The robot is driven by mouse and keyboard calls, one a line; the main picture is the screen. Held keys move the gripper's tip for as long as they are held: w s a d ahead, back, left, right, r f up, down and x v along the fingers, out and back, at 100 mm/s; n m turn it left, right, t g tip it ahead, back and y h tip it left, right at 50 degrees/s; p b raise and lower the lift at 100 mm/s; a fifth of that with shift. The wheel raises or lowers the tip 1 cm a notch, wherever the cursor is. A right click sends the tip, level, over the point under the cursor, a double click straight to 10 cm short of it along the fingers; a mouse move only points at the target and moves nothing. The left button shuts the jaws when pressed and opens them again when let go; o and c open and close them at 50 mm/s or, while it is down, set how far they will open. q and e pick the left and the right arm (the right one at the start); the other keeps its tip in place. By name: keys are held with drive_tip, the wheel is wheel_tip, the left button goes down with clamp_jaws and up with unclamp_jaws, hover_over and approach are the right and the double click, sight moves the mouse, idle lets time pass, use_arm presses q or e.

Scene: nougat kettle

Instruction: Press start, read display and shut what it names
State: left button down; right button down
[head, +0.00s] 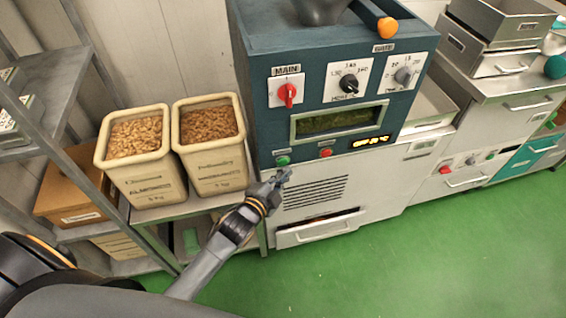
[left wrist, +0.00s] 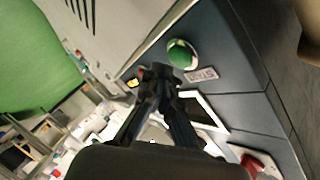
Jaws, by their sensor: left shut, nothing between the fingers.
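The dark blue kettle machine (head: 262,95) has a green button (head: 283,160), a red button (head: 325,152) and a small display (head: 371,141) with amber characters too small to read surely. Its panel carries a red MAIN knob (head: 287,94), a black knob (head: 348,84) and a grey knob (head: 404,75). An orange-ended lever (head: 388,27) sits on top by a label. My left gripper (head: 284,177) is shut and empty, just below the green button. In the left wrist view its fingertips (left wrist: 160,72) are close to the green button (left wrist: 182,53); contact cannot be told. My right gripper is out of view.
Two bins of nuts (head: 134,150) (head: 210,140) stand left of the machine on a metal table. A drawer (head: 320,229) below the vent grille shows a dark gap above its front. More cabinets with drawers (head: 465,177) stand at right. The green floor (head: 400,260) in front is clear.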

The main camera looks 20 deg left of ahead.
use_arm(q)
drive_tip(key=shift+w, duration=0.1)
drive_tip(key=shift+w+a, duration=0.25)
drive_tip(key=shift+w+a, duration=0.3)
drive_tip(key=shift+w, duration=0.1)
idle(1.2)
drive_tip(key=shift+s+p, duration=0.1)
drive_tip(key=shift+p, duration=0.2)
drive_tip(key=shift+s+d+p, duration=0.3)
drive_tip(key=shift+s+d, duration=0.2)
drive_tip(key=shift+s, duration=0.15)
drive_tip(key=s+d, duration=0.1)
drive_tip(key=s, duration=0.1)
drive_tip(key=s+d+p, duration=0.1)
drive_tip(key=s, duration=0.1)
drive_tip(key=shift+d, duration=0.4)
